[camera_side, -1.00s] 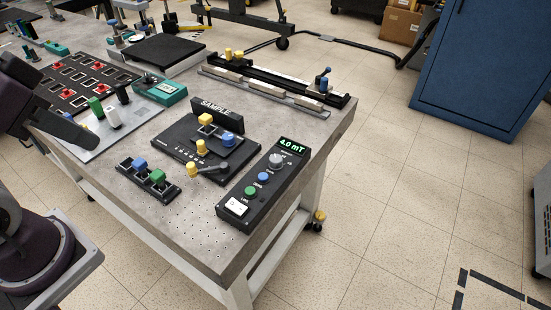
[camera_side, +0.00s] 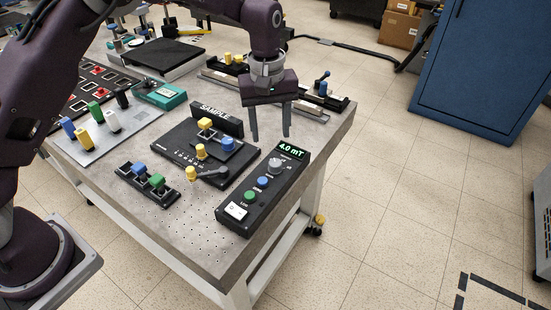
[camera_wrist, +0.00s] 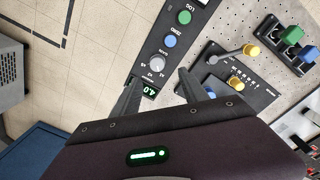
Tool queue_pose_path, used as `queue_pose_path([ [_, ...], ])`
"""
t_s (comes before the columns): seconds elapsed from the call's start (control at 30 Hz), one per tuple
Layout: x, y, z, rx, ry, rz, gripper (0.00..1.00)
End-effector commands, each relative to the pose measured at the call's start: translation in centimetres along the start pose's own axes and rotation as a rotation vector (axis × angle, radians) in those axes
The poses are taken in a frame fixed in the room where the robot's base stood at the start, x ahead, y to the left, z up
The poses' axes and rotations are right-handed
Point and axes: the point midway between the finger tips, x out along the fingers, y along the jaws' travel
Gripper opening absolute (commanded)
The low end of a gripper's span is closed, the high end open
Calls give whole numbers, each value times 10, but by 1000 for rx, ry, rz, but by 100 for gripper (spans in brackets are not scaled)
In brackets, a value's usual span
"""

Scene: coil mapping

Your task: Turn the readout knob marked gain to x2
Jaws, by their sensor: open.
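The readout box (camera_side: 250,203) is a black slanted unit at the table's right edge with a green display (camera_side: 291,151) reading "4.0 mT". Its grey gain knob (camera_side: 274,166) sits just below the display; its setting is too small to read. Below the knob are a blue button (camera_side: 263,182), a green button (camera_side: 250,195) and a white rocker switch (camera_side: 236,211). My gripper (camera_side: 270,138) is open and empty, pointing down above the display end of the box. In the wrist view the knob (camera_wrist: 157,64) lies just beyond the fingertips of my gripper (camera_wrist: 160,72).
Left of the box stands the black SAMPLE stage (camera_side: 185,148) with a grey lever and yellow knobs. A block row (camera_side: 147,182) with blue and green blocks is at front left. A black rail (camera_side: 215,75) lies behind my gripper.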

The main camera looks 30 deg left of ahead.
Motion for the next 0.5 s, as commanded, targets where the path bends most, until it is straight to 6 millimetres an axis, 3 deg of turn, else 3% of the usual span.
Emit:
queue_pose_path([
  [0.03, 16, 6, 0, -10, 0, -19, 52],
  [0.5, 94, 8, 0, -27, 1, -35, 52],
])
